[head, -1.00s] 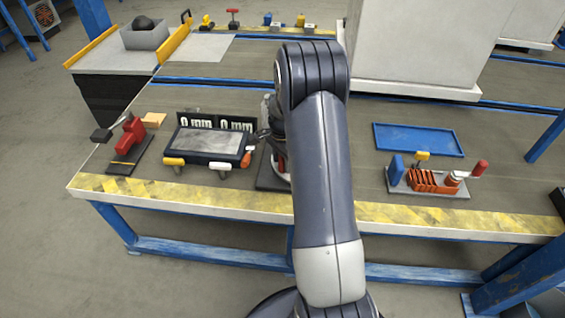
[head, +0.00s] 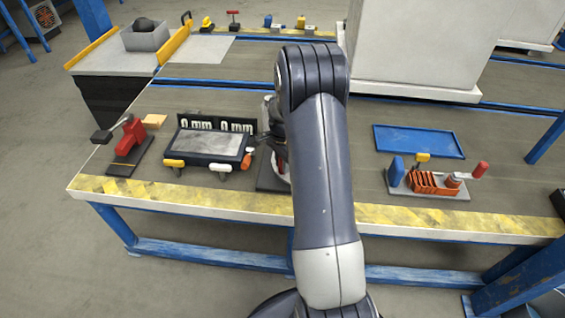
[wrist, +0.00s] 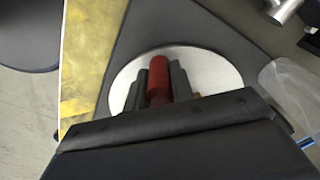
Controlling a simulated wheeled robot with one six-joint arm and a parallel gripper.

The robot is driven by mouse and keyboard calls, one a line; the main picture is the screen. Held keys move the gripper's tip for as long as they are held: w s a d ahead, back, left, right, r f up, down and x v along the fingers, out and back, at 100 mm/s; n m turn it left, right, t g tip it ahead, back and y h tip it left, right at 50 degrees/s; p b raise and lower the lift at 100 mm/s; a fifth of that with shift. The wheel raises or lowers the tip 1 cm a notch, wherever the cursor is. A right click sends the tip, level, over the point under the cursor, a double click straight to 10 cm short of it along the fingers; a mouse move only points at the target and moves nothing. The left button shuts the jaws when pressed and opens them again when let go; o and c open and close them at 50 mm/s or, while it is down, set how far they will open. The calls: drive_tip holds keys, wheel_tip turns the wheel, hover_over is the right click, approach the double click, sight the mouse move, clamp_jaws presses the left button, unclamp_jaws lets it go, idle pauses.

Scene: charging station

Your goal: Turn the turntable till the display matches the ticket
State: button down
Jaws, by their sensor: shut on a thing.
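The turntable shows as a pale round disc (wrist: 216,75) on a dark base in the wrist view. A red upright grip (wrist: 159,66) stands on it. My gripper (wrist: 160,88) is shut on the red grip, one dark finger on each side. In the head view my arm hides most of the turntable (head: 283,181) and my gripper. I cannot make out a ticket.
A blue tray (head: 418,140) and an orange-ribbed fixture (head: 432,182) are at the right. A large pale cabinet (head: 418,50) stands behind. The bench between my arm and the tray is clear.

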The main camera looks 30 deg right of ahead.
drive_tip(key=shift+s, duration=0.15)
